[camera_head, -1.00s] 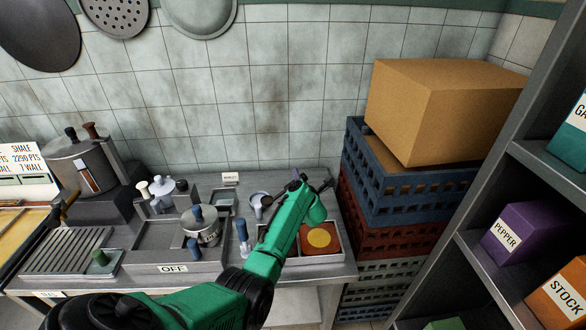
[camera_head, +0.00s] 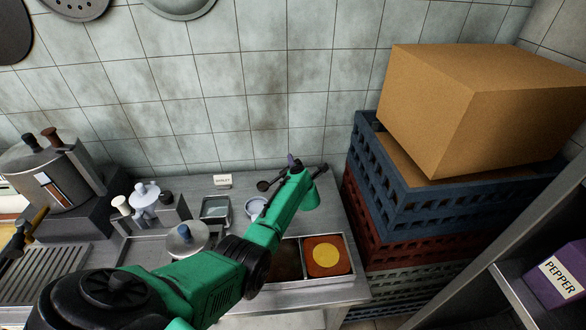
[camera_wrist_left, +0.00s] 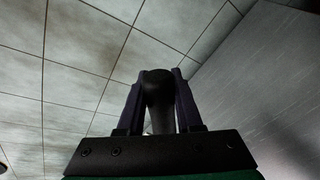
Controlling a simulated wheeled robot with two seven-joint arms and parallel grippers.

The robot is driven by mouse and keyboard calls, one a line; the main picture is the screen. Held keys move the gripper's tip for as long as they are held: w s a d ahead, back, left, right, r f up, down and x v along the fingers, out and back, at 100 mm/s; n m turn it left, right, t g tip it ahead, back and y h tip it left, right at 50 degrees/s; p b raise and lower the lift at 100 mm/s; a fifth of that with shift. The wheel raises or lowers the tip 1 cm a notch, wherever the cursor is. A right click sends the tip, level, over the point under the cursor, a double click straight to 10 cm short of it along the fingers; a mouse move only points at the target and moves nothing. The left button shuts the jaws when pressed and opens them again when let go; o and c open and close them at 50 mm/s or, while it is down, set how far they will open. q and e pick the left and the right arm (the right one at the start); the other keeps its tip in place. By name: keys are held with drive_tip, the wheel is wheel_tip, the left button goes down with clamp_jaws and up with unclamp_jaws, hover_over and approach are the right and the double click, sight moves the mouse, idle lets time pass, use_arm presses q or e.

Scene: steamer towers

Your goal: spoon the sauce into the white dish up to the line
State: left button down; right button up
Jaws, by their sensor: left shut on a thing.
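My left gripper (camera_head: 292,162) is raised over the back of the counter. In the left wrist view its purple fingers (camera_wrist_left: 158,92) are shut on a dark, rounded handle (camera_wrist_left: 159,88). In the head view this looks like a dark spoon (camera_head: 264,185), whose small bowl end sticks out to the left; what is in it is too small to tell. The small white dish (camera_head: 255,206) stands on the counter just below the spoon's bowl, partly hidden by my arm; I cannot make out its line. My right gripper is not in view.
A steel tray (camera_head: 350,273) holds a dark compartment, partly behind my arm, and an orange one with a yellow disc (camera_head: 327,256). A grey square pan (camera_head: 215,208) and a lidded pot (camera_head: 186,239) stand left. Stacked crates (camera_head: 400,215) and a box (camera_head: 470,105) rise right.

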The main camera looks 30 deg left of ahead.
use_arm(q)
wheel_tip(320, 180, down, 6)
drive_tip(key=b, duration=0.5)
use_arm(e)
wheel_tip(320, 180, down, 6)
use_arm(q)
drive_tip(key=s+r+n+p, duration=0.1)
drive_tip(key=a+r+n+t+p, duration=0.1)
drive_tip(key=r+p, duration=0.1)
drive_tip(key=s+r+n+p, duration=0.1)
drive_tip(key=r+p, duration=0.1)
drive_tip(key=shift+s+a+h, duration=0.15)
drive_tip(key=shift+s+h, duration=0.15)
drive_tip(key=shift+s+a+r+n+t+p, duration=0.3)
drive_tip(key=shift+s+a+n+t+p, duration=0.15)
drive_tip(key=shift+n, duration=0.25)
drive_tip(key=shift+s+a+r, duration=0.1)
drive_tip(key=shift+s+a, duration=0.05)
drive_tip(key=shift+s, duration=0.05)
drive_tip(key=shift+s+a+r+n+t, duration=0.35)
drive_tip(key=shift+s+a+r+n, duration=0.6)
drive_tip(key=shift+n, duration=0.45)
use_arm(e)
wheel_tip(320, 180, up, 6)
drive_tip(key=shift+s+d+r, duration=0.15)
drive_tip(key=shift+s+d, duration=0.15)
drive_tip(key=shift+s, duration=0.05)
